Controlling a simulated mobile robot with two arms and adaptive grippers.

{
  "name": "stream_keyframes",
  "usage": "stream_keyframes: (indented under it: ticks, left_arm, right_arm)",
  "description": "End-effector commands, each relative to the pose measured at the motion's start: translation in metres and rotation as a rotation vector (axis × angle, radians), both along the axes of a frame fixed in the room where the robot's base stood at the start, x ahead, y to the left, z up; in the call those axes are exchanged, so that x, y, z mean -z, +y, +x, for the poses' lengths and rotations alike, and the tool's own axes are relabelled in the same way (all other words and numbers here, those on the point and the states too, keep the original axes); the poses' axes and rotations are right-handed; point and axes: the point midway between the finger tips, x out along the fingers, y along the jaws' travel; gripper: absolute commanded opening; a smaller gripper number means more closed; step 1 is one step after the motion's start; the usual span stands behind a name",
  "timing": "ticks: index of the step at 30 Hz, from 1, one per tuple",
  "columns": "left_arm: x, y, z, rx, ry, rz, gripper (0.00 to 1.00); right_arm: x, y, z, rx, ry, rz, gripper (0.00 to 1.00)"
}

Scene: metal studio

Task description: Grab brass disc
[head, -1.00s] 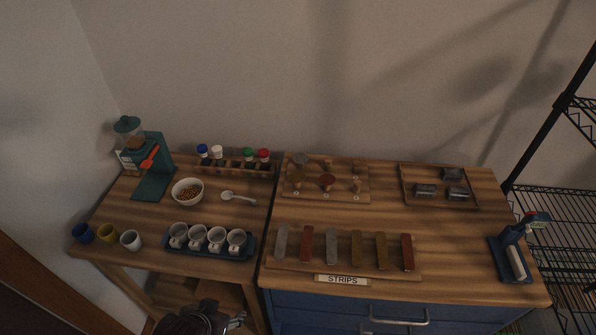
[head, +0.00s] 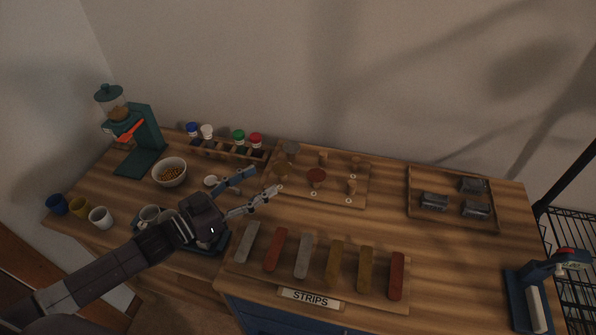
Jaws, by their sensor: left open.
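The brass disc (head: 281,169) is a small yellowish-brown round piece at the left of a wooden peg board (head: 332,193) in the middle of the table. A grey disc (head: 291,149) is just behind it and a reddish disc (head: 316,175) is to its right. My left gripper (head: 268,181) reaches in from the left, open and empty, with its fingers pointing right toward the board. Its fingertips appear close to the brass disc; whether they touch it is unclear. My right gripper is not in view.
Bare pegs stand on the board's right side. Coloured strips lie on a rack (head: 317,297) in front. A bowl (head: 169,172), a bottle rack (head: 225,151) and cups (head: 101,217) are at left. A tray (head: 412,203) with grey blocks is at right.

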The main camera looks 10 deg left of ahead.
Motion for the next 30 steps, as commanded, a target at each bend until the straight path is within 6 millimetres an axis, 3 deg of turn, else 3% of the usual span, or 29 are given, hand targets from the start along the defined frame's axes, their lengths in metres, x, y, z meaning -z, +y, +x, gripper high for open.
stream_keyframes:
  ticks: [6, 10, 21, 30]
  left_arm:
    - [-0.001, -0.006, 0.009, 0.007, -0.006, -0.006, 0.55]
    - [-0.001, -0.014, 0.019, 0.007, -0.006, -0.006, 0.55]
    - [-0.005, -0.046, 0.049, 0.005, -0.005, -0.006, 0.55]
    - [-0.003, -0.053, 0.057, 0.006, -0.004, -0.003, 0.55]
  right_arm:
    - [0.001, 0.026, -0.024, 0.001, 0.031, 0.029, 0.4]
    - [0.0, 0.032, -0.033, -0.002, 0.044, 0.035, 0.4]
    - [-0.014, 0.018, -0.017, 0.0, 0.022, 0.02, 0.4]
    - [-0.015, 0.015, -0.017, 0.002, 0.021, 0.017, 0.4]
